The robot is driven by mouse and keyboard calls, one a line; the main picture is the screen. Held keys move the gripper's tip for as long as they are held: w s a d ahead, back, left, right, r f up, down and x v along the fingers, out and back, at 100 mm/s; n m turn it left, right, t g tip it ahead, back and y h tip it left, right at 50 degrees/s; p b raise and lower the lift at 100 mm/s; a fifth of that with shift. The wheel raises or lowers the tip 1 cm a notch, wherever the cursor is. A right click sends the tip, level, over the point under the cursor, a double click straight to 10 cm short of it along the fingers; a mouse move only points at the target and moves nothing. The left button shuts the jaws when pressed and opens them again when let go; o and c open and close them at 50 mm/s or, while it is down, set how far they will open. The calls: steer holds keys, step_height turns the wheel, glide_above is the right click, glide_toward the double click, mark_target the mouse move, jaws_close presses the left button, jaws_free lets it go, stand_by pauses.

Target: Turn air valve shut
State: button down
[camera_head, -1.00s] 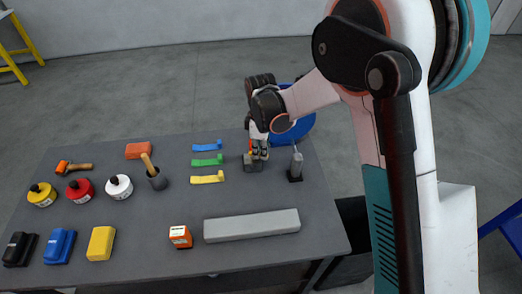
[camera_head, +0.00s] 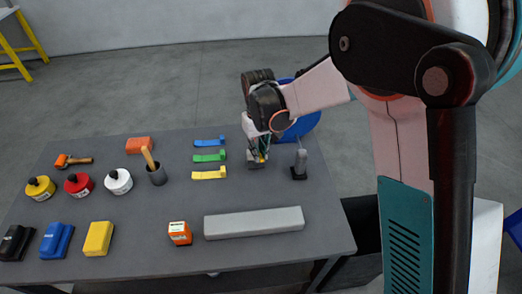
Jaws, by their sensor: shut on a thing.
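The air valve (camera_head: 257,165) stands on the dark table near its far right part, a small grey block low under my gripper. A small yellow-orange spot shows at its top, probably its handle. My gripper (camera_head: 259,153) points down from above and is shut on the valve's top. The fingers hide most of the handle, so I cannot tell its exact angle.
Blue, green (camera_head: 208,156) and yellow levers lie to the left. A long grey bar (camera_head: 254,222) lies in front. A blue round container (camera_head: 302,125) is behind the table.

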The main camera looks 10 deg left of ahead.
steer(key=shift+s+a+m, duration=0.1)
steer(key=shift+a+m, duration=0.1)
steer(key=shift+m, duration=0.6)
steer(key=shift+s+a+m, duration=0.1)
steer(key=shift+a+m, duration=0.1)
steer(key=shift+m, duration=0.6)
steer(key=c, duration=1.6)
jaws_free()
step_height(320, 180, up, 12)
